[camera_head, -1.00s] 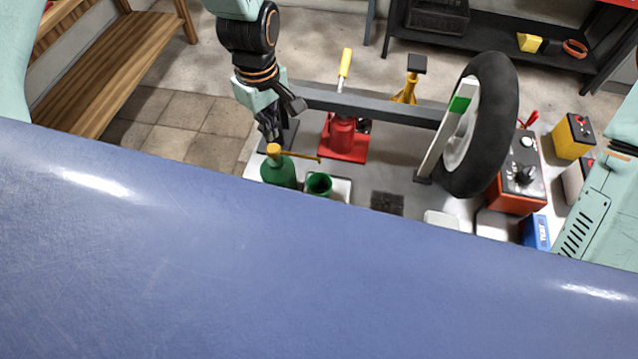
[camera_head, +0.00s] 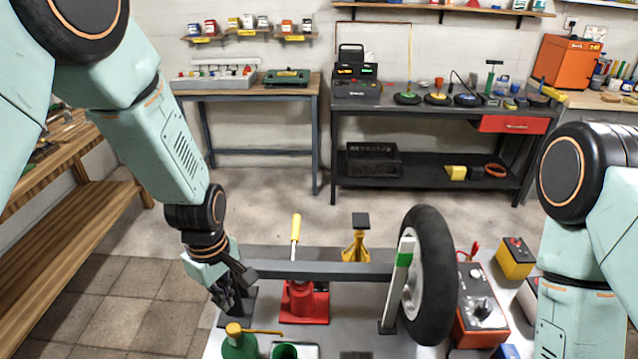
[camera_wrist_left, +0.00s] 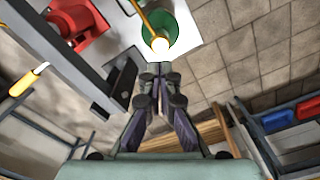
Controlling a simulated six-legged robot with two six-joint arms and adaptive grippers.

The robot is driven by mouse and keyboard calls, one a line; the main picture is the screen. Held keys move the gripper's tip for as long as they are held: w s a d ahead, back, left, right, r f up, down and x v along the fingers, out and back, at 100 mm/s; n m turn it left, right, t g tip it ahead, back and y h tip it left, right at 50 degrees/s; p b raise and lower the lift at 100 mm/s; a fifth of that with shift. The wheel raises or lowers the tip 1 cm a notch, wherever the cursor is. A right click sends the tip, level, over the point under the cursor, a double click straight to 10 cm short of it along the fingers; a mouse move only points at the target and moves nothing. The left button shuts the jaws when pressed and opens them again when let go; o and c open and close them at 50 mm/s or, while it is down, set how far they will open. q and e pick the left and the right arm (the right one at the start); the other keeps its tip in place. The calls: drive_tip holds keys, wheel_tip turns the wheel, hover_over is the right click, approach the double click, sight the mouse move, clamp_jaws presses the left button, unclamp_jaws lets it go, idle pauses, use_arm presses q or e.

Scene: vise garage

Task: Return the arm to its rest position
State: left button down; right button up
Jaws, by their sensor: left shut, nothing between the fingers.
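My left arm comes in from the left in the head view. Its gripper (camera_head: 232,293) is shut and empty, pointing down beside the left end of a dark grey bar (camera_head: 330,271). A green oil can (camera_head: 240,347) with a yellow cap and spout stands just below it in the picture. In the left wrist view the closed fingertips (camera_wrist_left: 157,72) lie near the green can (camera_wrist_left: 188,30); whether they touch it I cannot tell. My right arm shows at the right edge of the head view; its gripper is out of the picture.
A red jack (camera_head: 302,303) and a yellow stand (camera_head: 357,240) are near the bar. A wheel (camera_head: 430,275) stands upright at its right end. A red-orange box (camera_head: 481,315) and a yellow battery (camera_head: 515,258) are further right. A wooden bench (camera_head: 75,260) is at left; open floor lies behind.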

use_arm(q)
drive_tip(key=s+f+m+b, duration=0.6)
drive_tip(key=s+f+b, duration=0.3)
drive_tip(key=s+f, duration=0.4)
drive_tip(key=s+f+m+b, duration=0.6)
drive_tip(key=s+f+b, duration=0.3)
drive_tip(key=s+f, duration=0.4)
wheel_tip(320, 180, down, 5)
drive_tip(key=shift+s+a+f+b, duration=0.1)
drive_tip(key=shift+s+a+b, duration=0.25)
drive_tip(key=shift+a, duration=0.1)
